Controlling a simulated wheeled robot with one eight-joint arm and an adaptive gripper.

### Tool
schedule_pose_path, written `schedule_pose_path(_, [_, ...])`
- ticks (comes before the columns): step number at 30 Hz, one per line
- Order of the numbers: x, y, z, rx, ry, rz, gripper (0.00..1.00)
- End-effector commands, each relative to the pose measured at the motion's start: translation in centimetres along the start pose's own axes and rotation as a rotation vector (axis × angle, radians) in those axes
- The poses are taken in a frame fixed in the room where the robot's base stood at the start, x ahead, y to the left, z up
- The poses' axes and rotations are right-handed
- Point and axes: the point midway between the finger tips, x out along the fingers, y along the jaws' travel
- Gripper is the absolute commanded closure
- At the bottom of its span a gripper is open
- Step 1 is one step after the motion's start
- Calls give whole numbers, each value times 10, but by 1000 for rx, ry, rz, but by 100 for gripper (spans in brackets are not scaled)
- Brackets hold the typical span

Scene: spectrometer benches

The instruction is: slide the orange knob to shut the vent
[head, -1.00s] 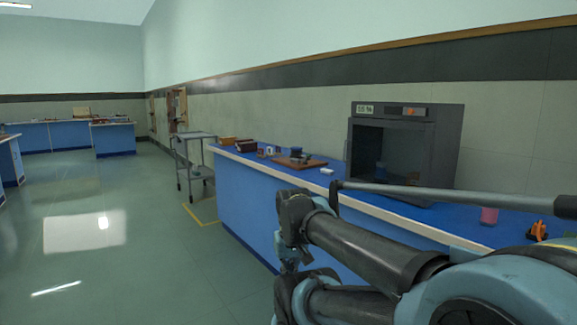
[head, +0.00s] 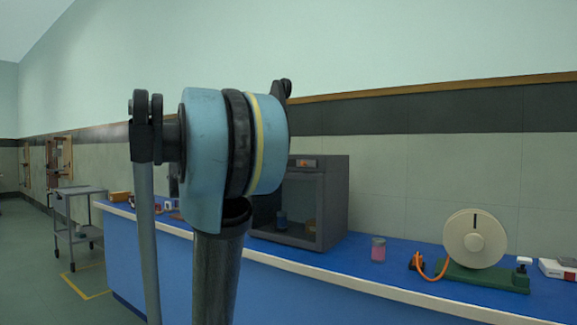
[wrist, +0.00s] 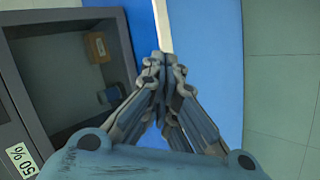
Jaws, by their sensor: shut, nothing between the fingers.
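A dark grey cabinet (head: 333,200) with a glass front stands on the blue bench. A small orange patch (head: 306,163) shows on its top front strip; it may be the knob in its vent, but it is too small to tell its position. In the wrist view the cabinet (wrist: 120,60) fills the left side, with a white "50 %" label (wrist: 22,158) on its strip; no orange knob is seen there. My gripper (wrist: 160,58) is shut and empty, over the bench's front edge, to the right of the cabinet. In the head view my arm hides part of the cabinet.
The blue bench (head: 350,280) also carries a pink jar (head: 378,250) and a cream disc on a green base (head: 476,240) with an orange cable. A brown box (wrist: 97,46) is inside the cabinet. A grey trolley (head: 80,192) stands at the left, with open floor before it.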

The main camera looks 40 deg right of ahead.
Motion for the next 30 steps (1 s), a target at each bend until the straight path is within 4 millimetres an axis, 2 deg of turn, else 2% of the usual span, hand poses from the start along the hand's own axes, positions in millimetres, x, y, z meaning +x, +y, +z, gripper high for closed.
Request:
schedule_pose_path(1, [-3,21,-16,6,-11,51,100])
schedule_pose_path(9, [-18,128,-87,30,-63,338,100])
schedule_pose_path(15, [-31,193,-134,45,-97,531,100])
schedule_pose_path(18, [-37,214,-150,49,-109,599,100])
schedule_pose_path(21, [-40,227,-160,51,-115,641,100])
schedule_pose_path(26, [-39,236,-164,53,-120,663,100])
schedule_pose_path(30, [-29,244,-162,53,-120,663,100])
